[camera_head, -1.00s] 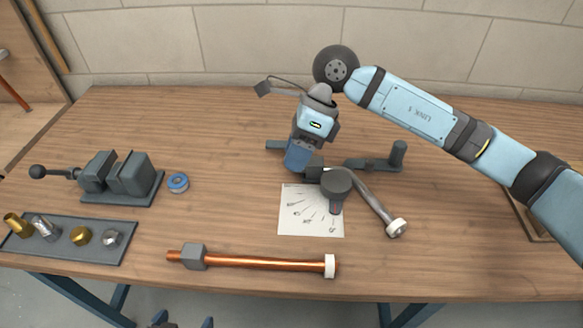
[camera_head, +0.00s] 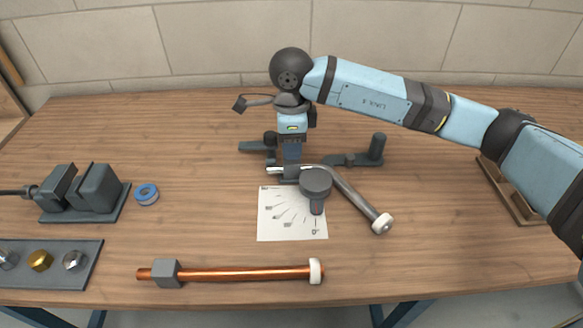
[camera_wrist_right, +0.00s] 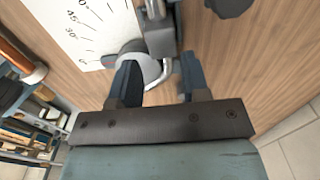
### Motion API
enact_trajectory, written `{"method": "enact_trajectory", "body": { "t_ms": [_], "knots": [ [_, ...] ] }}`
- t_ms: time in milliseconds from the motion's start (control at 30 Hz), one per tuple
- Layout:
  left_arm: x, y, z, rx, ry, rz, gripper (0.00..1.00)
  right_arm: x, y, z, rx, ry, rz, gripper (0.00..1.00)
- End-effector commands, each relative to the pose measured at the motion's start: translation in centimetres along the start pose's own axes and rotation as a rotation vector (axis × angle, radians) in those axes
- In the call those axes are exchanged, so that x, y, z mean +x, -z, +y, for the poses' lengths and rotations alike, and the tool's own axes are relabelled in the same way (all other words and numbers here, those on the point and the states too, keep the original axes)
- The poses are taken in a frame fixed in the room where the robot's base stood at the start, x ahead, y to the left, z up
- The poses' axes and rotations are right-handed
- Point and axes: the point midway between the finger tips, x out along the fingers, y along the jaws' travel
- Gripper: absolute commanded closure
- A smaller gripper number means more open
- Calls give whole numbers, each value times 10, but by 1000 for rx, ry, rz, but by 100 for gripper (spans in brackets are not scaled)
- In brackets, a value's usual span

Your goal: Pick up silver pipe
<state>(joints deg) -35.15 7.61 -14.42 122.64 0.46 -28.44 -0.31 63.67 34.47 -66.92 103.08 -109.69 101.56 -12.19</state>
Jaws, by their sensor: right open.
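The silver pipe (camera_head: 355,200) lies bent through the dark bending tool (camera_head: 316,182) on the bench. Its right arm slants toward the front and ends in a white collar (camera_head: 382,223); its short left end (camera_head: 275,170) shows just left of my right gripper. My right gripper (camera_head: 290,172) points down over that left part, beside the round bender head. In the right wrist view, its two dark fingers (camera_wrist_right: 158,80) are open, with silver metal around and between them. Whether they touch the pipe I cannot tell. My left gripper is out of view.
A copper pipe (camera_head: 240,273) with a grey nut lies along the front edge. A marked angle sheet (camera_head: 290,225) lies before the bender. A vise (camera_head: 85,195), blue tape roll (camera_head: 146,194) and fittings tray (camera_head: 60,276) are at left. A wooden tray (camera_head: 510,190) is at right.

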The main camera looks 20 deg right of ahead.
Motion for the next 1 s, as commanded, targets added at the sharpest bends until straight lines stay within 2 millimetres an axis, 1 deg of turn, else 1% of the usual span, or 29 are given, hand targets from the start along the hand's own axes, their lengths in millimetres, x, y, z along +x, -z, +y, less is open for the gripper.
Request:
{"method": "enact_trajectory", "body": {
  "t_ms": [133, 333, 400, 600, 767, 1000],
  "knots": [
    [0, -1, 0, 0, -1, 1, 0, 16, 0, 0, 0, -4, 0, 57],
    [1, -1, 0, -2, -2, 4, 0, 46, 1, -1, 0, -4, 0, 57],
    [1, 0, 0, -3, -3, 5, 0, 50, 1, -1, 0, -2, 0, 57],
    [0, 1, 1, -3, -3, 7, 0, 51, 1, -1, -1, -1, 0, 57],
    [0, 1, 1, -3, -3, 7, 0, 50, 1, -1, -1, -1, -1, 94],
    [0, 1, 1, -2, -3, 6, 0, 50, 1, -1, -1, 0, -1, 95]
  ]
}}
